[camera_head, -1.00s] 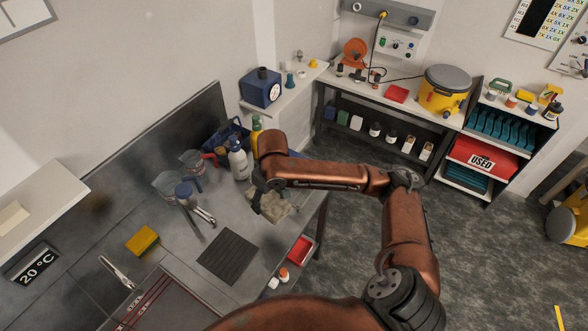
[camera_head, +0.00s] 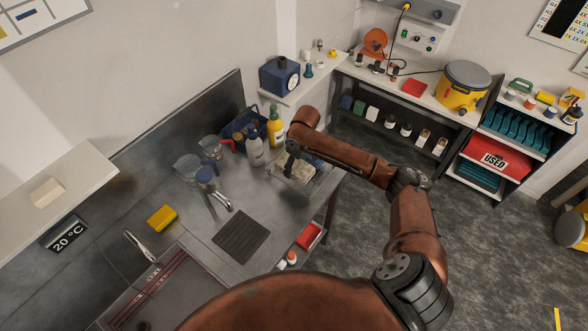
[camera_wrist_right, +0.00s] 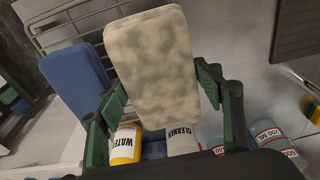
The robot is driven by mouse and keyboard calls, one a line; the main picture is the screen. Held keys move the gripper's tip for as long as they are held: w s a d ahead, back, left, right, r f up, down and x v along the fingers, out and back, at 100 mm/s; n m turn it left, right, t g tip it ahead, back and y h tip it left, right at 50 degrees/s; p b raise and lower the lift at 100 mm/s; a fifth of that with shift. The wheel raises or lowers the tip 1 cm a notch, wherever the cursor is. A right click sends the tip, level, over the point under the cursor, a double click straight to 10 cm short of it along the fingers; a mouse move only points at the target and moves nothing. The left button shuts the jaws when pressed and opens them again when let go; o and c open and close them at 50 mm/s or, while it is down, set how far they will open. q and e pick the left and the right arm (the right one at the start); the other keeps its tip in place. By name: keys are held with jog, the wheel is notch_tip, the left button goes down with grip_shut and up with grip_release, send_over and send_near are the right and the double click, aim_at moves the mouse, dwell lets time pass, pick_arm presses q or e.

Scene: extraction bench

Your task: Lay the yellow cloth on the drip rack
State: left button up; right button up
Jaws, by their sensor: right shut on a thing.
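My right gripper (camera_head: 291,156) is over the far right end of the steel bench. In the wrist view its green-padded fingers (camera_wrist_right: 158,100) are shut on a pale yellowish-beige cloth (camera_wrist_right: 150,55) with grey stains, held as a flat slab. The cloth also shows below the gripper in the head view (camera_head: 299,168). A wire drip rack (camera_wrist_right: 57,27) is behind the cloth, with a blue cloth (camera_wrist_right: 76,80) at it beside the held one. Whether the held cloth touches the rack cannot be told. My left gripper is not in view.
A white bottle (camera_head: 255,151), a yellow bottle (camera_head: 275,130) and a blue crate (camera_head: 234,137) stand close left of the gripper. Jugs (camera_head: 187,166) stand farther left. A dark mat (camera_head: 241,237) and a bright yellow block (camera_head: 162,217) lie on the bench.

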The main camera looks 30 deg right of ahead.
aim_at(294, 165)
jog(key=shift+w+d+f, duration=0.15)
jog(key=shift+w+f, duration=0.35)
jog(key=shift+f, duration=0.1)
jog(key=shift+w+d+f, duration=0.15)
jog(key=shift+w+f, duration=0.3)
jog(key=shift+f, duration=0.1)
jog(key=shift+f+p, duration=0.4)
jog(key=shift+f, duration=1.05)
jog(key=shift+f, duration=0.15)
jog(key=o, duration=1.3)
jog(key=r, duration=0.4)
jog(key=s+r, duration=0.1)
jog(key=r, duration=0.7)
jog(key=shift+s+d+r+b, duration=0.1)
jog(key=shift+s+d+b, duration=0.2)
jog(key=shift+s+b, duration=0.1)
